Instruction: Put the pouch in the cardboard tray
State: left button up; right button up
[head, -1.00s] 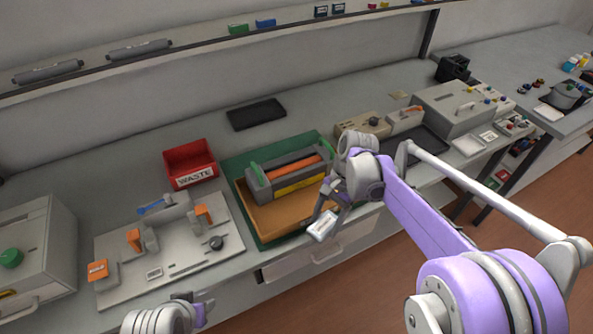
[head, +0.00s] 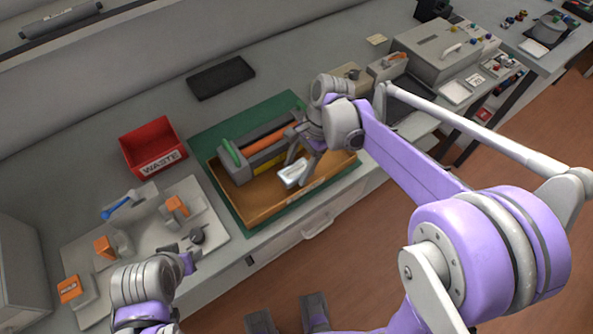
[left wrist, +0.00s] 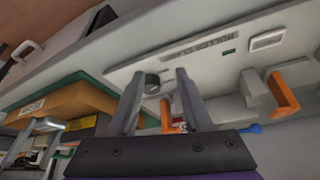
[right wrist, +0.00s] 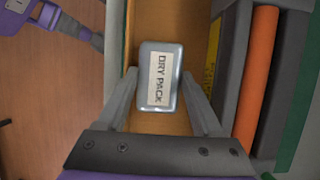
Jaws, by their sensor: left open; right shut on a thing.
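The pouch is a small silver-grey pack with a white label reading "DRY PACK" (right wrist: 158,80). My right gripper (head: 299,160) is shut on it; in the head view the pouch (head: 292,174) appears over the front part of the cardboard tray (head: 247,208). The brown tray floor (right wrist: 185,28) shows behind the pouch in the right wrist view. I cannot tell how far above the floor it is. A grey cartridge with an orange roller (head: 262,146) lies in the back of the tray. My left gripper (left wrist: 158,85) is open and empty near the grey fixture.
The tray stands on a green mat (head: 285,108). A red WASTE bin (head: 153,147) is to its left, and a grey fixture with orange blocks (head: 150,225) is at front left. A black flat pad (head: 221,78) lies behind. Boxes stand on the right.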

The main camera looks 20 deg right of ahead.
aim_at(300, 167)
jog(key=shift+f, duration=1.45)
jog(key=shift+f, duration=0.2)
jog(key=o, duration=1.3)
jog(key=shift+o, duration=0.2)
jog(key=shift+r, duration=0.15)
jog(key=v, duration=1.2)
jog(key=s+f+n+t+h, duration=0.2)
jog(key=s+f+n+t, duration=0.1)
jog(key=s+n, duration=0.4)
jog(key=s+d+f+n+t+h, duration=0.1)
jog(key=s+f+n+t+h, duration=0.1)
jog(key=s+f+n, duration=0.3)
jog(key=shift+s+d+n+t+p, duration=0.35)
jog(key=shift+s+n+t, duration=0.6)
jog(key=shift+s, duration=1.35)
